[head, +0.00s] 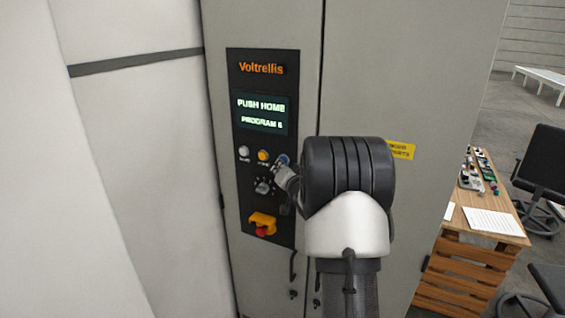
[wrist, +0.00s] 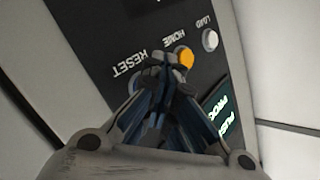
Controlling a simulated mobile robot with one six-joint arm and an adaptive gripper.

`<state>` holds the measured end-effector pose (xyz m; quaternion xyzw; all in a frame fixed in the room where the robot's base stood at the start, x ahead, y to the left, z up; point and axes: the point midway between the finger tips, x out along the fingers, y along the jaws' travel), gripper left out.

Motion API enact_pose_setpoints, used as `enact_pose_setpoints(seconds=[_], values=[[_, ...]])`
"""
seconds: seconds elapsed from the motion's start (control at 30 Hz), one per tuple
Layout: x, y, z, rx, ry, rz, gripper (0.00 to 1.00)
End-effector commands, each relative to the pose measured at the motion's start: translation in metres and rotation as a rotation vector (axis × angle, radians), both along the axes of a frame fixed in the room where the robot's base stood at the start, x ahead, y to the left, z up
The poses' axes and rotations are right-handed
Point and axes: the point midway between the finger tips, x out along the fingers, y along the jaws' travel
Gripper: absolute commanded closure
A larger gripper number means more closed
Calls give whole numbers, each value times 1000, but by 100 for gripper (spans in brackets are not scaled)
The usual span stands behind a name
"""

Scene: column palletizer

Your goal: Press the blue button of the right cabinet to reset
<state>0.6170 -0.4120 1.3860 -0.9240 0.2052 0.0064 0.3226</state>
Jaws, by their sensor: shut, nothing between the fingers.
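The right cabinet (head: 405,80) carries a dark control panel (head: 240,75) marked Voltrellis. The blue button (head: 283,158) is the rightmost of a row of three, and my gripper partly covers it. My gripper (head: 279,168) is shut and empty, with its tips just in front of the panel by the blue button. In the wrist view my gripper's tips (wrist: 165,64) lie between the RESET label (wrist: 130,64) and the yellow button. The blue button there is mostly hidden behind the fingers. I cannot tell whether the tips touch it.
A white button (head: 243,151) and a yellow HOME button (head: 263,155) sit left of the blue one. The screen (head: 262,112) reads PUSH HOME, PROGRAM 6. A knob (head: 264,186) and a red emergency stop (head: 262,231) are below. A wooden workbench (head: 470,265) stands right.

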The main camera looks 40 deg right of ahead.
Motion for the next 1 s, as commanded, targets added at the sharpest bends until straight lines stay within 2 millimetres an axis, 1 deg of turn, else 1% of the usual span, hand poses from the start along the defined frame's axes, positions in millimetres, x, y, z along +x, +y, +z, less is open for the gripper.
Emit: enact_pose_setpoints(seconds=[0.3,0.67,1.0], values=[[-5,13,-1,0,-1,1,100],[-6,16,0,0,-1,1,100],[-19,47,-2,-1,-1,2,100]])
